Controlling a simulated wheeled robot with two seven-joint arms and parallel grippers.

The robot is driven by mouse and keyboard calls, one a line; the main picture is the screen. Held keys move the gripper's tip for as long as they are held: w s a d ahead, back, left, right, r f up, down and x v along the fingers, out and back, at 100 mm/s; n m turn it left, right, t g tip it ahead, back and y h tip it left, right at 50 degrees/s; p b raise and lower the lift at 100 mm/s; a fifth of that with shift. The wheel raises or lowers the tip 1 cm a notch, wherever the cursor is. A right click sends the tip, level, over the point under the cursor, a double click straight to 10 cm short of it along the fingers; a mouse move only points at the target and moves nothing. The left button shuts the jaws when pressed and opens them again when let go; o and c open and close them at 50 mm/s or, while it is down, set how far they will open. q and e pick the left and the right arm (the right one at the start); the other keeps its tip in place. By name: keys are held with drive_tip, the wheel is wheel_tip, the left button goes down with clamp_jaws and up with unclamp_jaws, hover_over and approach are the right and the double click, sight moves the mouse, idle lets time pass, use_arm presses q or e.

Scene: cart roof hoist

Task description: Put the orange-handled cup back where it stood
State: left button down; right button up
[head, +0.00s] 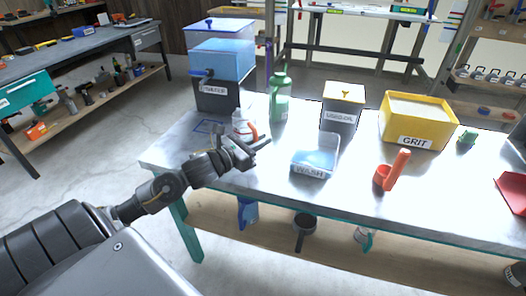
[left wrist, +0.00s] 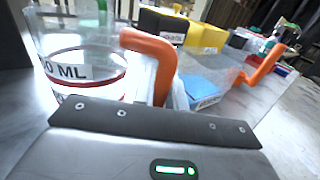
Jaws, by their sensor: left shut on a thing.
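The clear cup (head: 239,127) with an orange handle is at my left gripper (head: 247,147), in front of the water tank. In the left wrist view the cup (left wrist: 72,62) shows an ML label and a red line around its wall. Its orange handle (left wrist: 158,58) runs down between my left gripper's fingers (left wrist: 165,98), which are shut on it. The cup looks roughly upright; I cannot tell if its base touches the table. A blue outline (head: 207,127) is marked on the table left of the cup. My right gripper is not in view.
The water tank (head: 222,62) stands behind the cup. A green bottle (head: 280,100), used oil box (head: 341,108), yellow grit bin (head: 437,138), wash tray (head: 309,171) and orange scoop (head: 392,172) stand to the right on the metal table (head: 350,196).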

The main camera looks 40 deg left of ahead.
use_arm(q)
drive_tip(key=shift+w+d+f, duration=0.1)
drive_tip(key=shift+w+f, duration=0.15)
drive_tip(key=shift+f, duration=0.05)
wheel_tip(320, 180, down, 3)
drive_tip(key=shift+w+d+r, duration=0.15)
drive_tip(key=shift+r, duration=0.05)
drive_tip(key=shift+f, duration=0.4)
drive_tip(key=shift+f, duration=0.1)
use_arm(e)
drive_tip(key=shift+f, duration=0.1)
use_arm(q)
drive_tip(key=c, duration=1.4)
unclamp_jaws()
drive_tip(key=shift+c, duration=0.2)
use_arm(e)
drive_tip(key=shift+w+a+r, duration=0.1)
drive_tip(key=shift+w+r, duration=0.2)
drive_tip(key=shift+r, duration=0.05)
